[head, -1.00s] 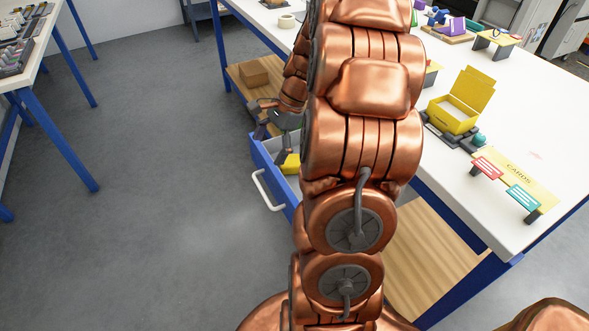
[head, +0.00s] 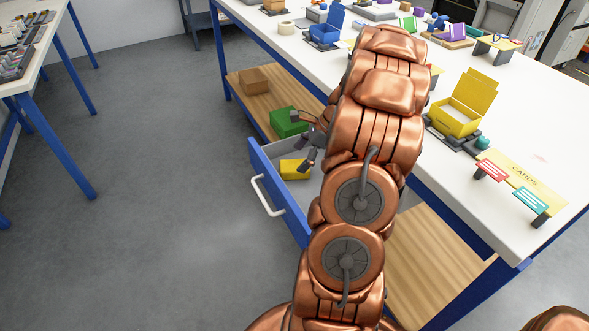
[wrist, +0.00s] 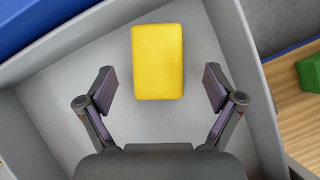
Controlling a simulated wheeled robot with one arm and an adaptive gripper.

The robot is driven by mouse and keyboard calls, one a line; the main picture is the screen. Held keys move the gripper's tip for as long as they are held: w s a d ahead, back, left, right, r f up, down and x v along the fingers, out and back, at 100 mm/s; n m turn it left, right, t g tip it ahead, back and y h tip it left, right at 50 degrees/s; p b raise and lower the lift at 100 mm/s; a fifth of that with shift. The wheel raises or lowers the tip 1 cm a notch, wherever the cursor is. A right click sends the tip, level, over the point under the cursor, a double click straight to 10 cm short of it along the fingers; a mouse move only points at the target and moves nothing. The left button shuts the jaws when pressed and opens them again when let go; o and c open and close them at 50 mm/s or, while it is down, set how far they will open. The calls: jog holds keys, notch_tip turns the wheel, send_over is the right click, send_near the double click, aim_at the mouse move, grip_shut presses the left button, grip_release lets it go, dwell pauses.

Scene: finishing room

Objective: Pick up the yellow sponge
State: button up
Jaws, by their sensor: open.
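The yellow sponge (head: 294,169) lies on the floor of an open drawer (head: 273,190) under the white table. In the wrist view the sponge (wrist: 158,62) is a plain yellow block near the top middle, inside the grey drawer walls. My gripper (wrist: 161,92) is open and empty. Its two fingers stand to either side, and the sponge lies ahead of them, roughly centred between them. In the head view my gripper (head: 308,150) is over the drawer beside the sponge, partly hidden by my arm.
A green box (head: 287,122) and a brown box (head: 253,79) stand on the wooden lower shelf behind the drawer. The white tabletop (head: 520,110) holds an open yellow box (head: 463,105) and small stands. Grey floor (head: 150,200) left of the drawer is clear.

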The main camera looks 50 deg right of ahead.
aim_at(295, 165)
jog(key=x, duration=0.4)
jog(key=shift+s+f, duration=0.15)
jog(key=shift+s, duration=0.1)
jog(key=c, duration=1)
notch_tip(295, 165, up, 10)
jog(key=shift+r, duration=0.1)
